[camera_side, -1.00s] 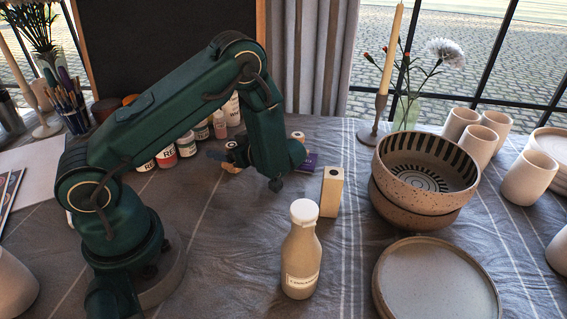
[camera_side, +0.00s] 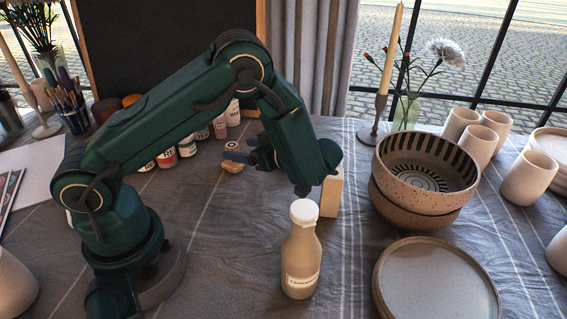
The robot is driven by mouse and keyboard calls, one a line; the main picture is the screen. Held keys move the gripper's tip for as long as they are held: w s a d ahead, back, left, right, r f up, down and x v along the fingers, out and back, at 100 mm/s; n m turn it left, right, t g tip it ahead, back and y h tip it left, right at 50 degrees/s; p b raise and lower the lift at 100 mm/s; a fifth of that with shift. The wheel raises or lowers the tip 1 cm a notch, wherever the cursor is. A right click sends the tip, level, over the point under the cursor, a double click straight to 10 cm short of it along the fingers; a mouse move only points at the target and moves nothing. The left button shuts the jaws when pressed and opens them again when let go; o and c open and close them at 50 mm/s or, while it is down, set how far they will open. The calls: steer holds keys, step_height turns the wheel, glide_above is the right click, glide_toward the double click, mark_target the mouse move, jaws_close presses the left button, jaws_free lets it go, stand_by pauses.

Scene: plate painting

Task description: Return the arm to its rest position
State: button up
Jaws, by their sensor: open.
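My green arm reaches up from its base at the left and bends down over the middle of the table. My gripper (camera_side: 236,162) is at the end of the forearm, pointing left, low over the cloth. It is open, and its fingers are small and partly hidden in this view. A small tan piece (camera_side: 232,167) shows by the fingertips; I cannot tell whether it is part of the gripper. The wrist is just behind and above the white-capped bottle (camera_side: 301,250) and partly covers the pale wooden block (camera_side: 333,194).
Stacked bowls (camera_side: 425,172) and plates (camera_side: 436,284) stand at the right, with several cups (camera_side: 528,177) beyond. A candle holder (camera_side: 375,118) stands at the back. Paint jars (camera_side: 187,146) line the back left beside a brush pot (camera_side: 75,119).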

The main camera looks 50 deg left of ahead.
steer(key=shift+a, duration=0.1)
steer(key=shift+w+r, duration=0.1)
steer(key=shift+r, duration=0.2)
steer(key=w+a+r+t+h, duration=0.1)
steer(key=w+r+t, duration=0.35)
steer(key=r, duration=0.25)
steer(key=w+r+t+h, duration=0.1)
steer(key=w+r+t, duration=0.35)
steer(key=r, duration=0.35)
steer(key=w+d+r+m+t+h, duration=0.2)
steer(key=d+r+m+t+h, duration=0.6)
steer(key=r, duration=0.4)
steer(key=s+d+m+h, duration=0.3)
steer(key=s+d+m, duration=0.2)
steer(key=d, duration=0.2)
steer(key=s+f+m+g, duration=0.7)
steer(key=s+f+g, duration=0.1)
steer(key=s+f, duration=0.7)
steer(key=shift+s+d+f, duration=0.35)
steer(key=shift+s+f, duration=0.05)
steer(key=shift+f, duration=0.1)
